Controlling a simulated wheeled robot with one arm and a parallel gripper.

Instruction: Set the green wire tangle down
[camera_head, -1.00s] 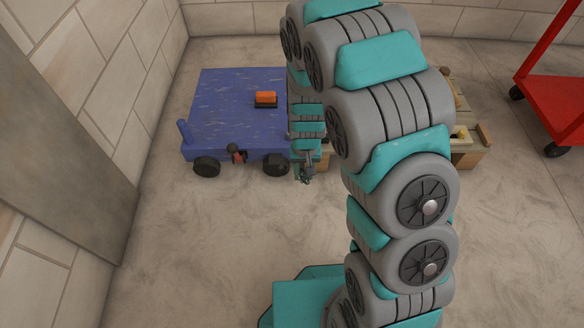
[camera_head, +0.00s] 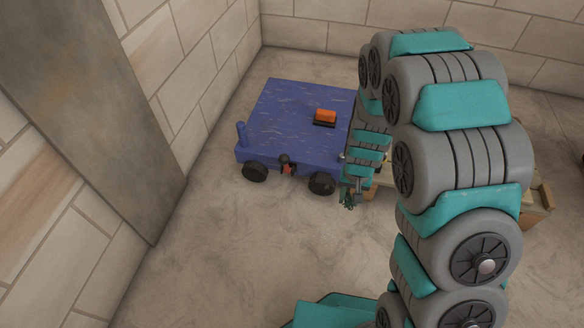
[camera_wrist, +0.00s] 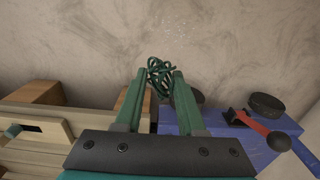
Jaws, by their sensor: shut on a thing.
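The green wire tangle (camera_wrist: 160,76) is a loose bundle of dark green loops at the tips of my gripper (camera_wrist: 154,82) in the wrist view. My gripper is shut on it, and the two green fingers lean in toward the tangle. Bare floor shows beyond the tangle. In the head view, the tangle (camera_head: 347,200) is small and dark below my gripper (camera_head: 350,186), just right of the blue cart's front corner. Part of the tangle is hidden by the fingers, and its height above the floor is hard to tell.
A blue cart (camera_head: 290,105) with black wheels carries an orange-and-black item (camera_head: 325,117). A red lever with a black knob (camera_wrist: 278,141) sits on its edge. A wooden bench (camera_wrist: 50,122) stands on the other side. Open concrete floor (camera_head: 230,255) lies in front; a tiled wall is at left.

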